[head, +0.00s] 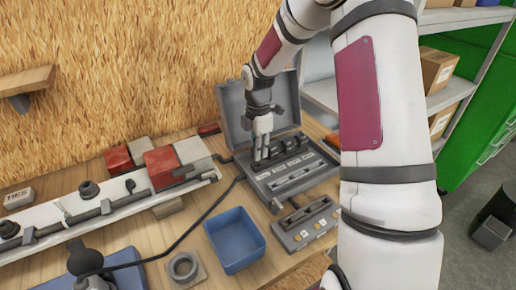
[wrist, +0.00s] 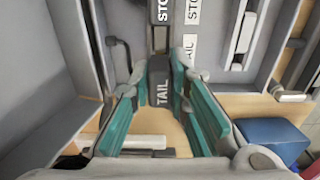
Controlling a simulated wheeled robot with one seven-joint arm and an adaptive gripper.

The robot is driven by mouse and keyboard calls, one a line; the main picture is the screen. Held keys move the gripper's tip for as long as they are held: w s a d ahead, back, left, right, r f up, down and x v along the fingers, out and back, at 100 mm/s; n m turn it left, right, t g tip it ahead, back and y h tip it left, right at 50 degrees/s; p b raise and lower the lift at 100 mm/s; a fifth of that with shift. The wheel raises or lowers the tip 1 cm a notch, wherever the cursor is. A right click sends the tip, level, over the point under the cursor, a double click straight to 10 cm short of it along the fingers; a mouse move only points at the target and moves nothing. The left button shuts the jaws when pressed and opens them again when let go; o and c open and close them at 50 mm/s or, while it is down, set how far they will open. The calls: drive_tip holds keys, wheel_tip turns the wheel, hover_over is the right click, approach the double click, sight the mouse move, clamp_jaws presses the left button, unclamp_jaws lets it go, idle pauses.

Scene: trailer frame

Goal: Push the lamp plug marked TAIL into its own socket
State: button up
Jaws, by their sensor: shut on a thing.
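My gripper (head: 262,142) points down at the left end of an open grey case (head: 255,185). In the wrist view its teal-padded fingers (wrist: 160,100) are shut on the dark TAIL plug (wrist: 159,82). A white TAIL label (wrist: 187,46) on the case lies just right of the plug's far end. The plug is roughly in line with a dark part bearing a STOP label (wrist: 161,11), beyond it. A second STOP label (wrist: 193,11) is beside that one. The socket under the plug is hidden, so I cannot tell how deep the plug sits.
The case's raised lid (head: 240,108) stands behind my gripper. A smaller grey unit (head: 304,222) and a blue bin (head: 234,240) are in front. A long light bar (head: 100,215) with a black cable lies to the left, near red and white blocks (head: 163,166).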

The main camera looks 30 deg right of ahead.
drive_tip(key=shift+f, duration=0.45)
drive_tip(key=shift+f, duration=0.6)
drive_tip(key=shift+f, duration=0.5)
idle(0.6)
drive_tip(key=o, duration=1.2)
drive_tip(key=shift+r, duration=0.1)
drive_tip(key=shift+r+p, duration=1.35)
drive_tip(key=shift+r, duration=2.1)
